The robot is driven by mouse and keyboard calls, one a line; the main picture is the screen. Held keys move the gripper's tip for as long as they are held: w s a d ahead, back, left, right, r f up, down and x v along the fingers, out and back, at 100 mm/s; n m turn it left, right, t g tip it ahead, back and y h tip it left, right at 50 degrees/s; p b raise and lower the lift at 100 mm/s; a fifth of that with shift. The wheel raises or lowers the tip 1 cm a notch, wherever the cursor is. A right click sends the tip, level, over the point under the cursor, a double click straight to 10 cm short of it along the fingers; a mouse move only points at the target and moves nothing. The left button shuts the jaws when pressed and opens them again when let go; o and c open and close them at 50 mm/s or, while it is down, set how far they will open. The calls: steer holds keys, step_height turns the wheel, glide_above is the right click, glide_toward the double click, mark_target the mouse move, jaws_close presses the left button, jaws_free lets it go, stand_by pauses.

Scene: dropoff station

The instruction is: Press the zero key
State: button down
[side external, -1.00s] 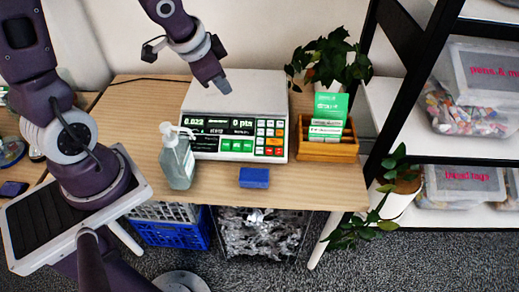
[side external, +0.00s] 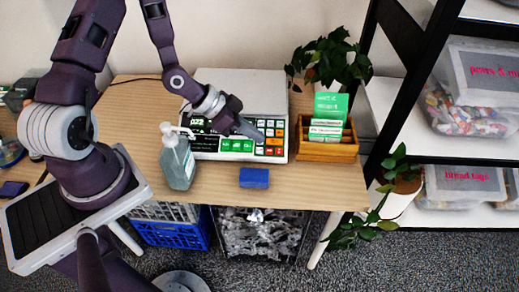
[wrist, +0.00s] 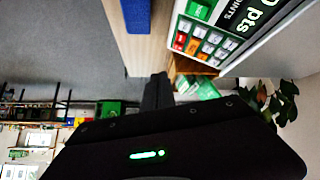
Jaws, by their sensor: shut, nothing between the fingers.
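The scale-like console (side external: 215,155) stands on the wooden table, with a display and green keys on its front panel. Its small keypad (side external: 271,146) of white, orange, green and red keys is at the panel's right end. The digits are too small to read, so I cannot pick out the zero key. My gripper (side external: 259,136) is shut and empty, angled down, with its tip at the keypad's left side; I cannot tell whether it touches. In the wrist view the shut fingers (wrist: 158,88) appear below and left of the keypad (wrist: 203,40).
A clear pump bottle (side external: 178,163) stands at the console's front left. A blue block (side external: 254,178) lies in front of it, and also shows in the wrist view (wrist: 137,14). A wooden card box (side external: 328,150) and a potted plant (side external: 330,62) stand to the right.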

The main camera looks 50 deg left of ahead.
glide_above(256, 157)
step_height(256, 157, down, 8)
steer(key=shift+a+r, duration=0.1)
steer(key=shift+r, duration=0.1)
steer(key=shift+f, duration=0.1)
stand_by(1.9)
steer(key=shift+w+a+f, duration=0.1)
steer(key=shift+w+f, duration=0.05)
steer(key=shift+f, duration=0.1)
steer(key=shift+w+a+f, duration=0.1)
steer(key=shift+f, duration=0.25)
stand_by(0.6)
steer(key=shift+r, duration=0.1)
steer(key=shift+s+d+r, duration=0.25)
steer(key=shift+r, duration=0.4)
steer(key=shift+s+d+r, duration=0.25)
steer(key=shift+r, duration=0.5)
steer(key=shift+s+d+r, duration=0.2)
steer(key=shift+r, duration=0.6)
steer(key=shift+s+d+r, duration=0.25)
steer(key=shift+r, duration=0.5)
